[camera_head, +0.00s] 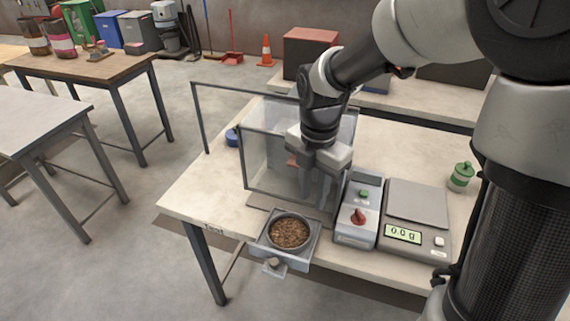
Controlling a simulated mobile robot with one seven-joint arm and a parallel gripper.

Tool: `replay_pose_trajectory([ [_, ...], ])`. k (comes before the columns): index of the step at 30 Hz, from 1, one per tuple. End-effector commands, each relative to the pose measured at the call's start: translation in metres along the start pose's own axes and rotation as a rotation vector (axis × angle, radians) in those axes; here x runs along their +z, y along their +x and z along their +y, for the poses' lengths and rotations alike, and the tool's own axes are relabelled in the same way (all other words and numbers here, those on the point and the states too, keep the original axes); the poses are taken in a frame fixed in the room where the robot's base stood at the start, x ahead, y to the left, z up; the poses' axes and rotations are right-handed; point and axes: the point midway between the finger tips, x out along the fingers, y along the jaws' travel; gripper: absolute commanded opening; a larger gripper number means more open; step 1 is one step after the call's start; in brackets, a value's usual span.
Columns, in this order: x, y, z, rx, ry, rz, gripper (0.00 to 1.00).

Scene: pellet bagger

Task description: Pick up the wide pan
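A round, wide pan (290,233) filled with brown pellets sits on a square grey metal tray (298,264) at the front edge of the table. The tray sticks out past the front and has a round knob (273,263). My gripper (314,190) points down at the clear-walled box (263,165), above and behind the pan and apart from it. Its fingers are partly blurred by the clear panels, and I cannot tell how far apart they are. I see nothing clearly held.
Right of the pan stand a control box (358,232) with a red knob and green button, and a scale (415,214) reading 0.0 g. The table (200,190) left of the clear box is mostly bare.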

Motion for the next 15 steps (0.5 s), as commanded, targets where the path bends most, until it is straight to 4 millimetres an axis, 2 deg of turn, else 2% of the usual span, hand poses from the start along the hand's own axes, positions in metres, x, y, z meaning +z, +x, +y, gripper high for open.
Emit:
replay_pose_trajectory([
  [5, -0.002, 0.027, 0.000, -0.006, -0.029, 0.009, 0.24],
  [15, -0.003, 0.100, 0.000, -0.006, -0.025, 0.008, 0.24],
])
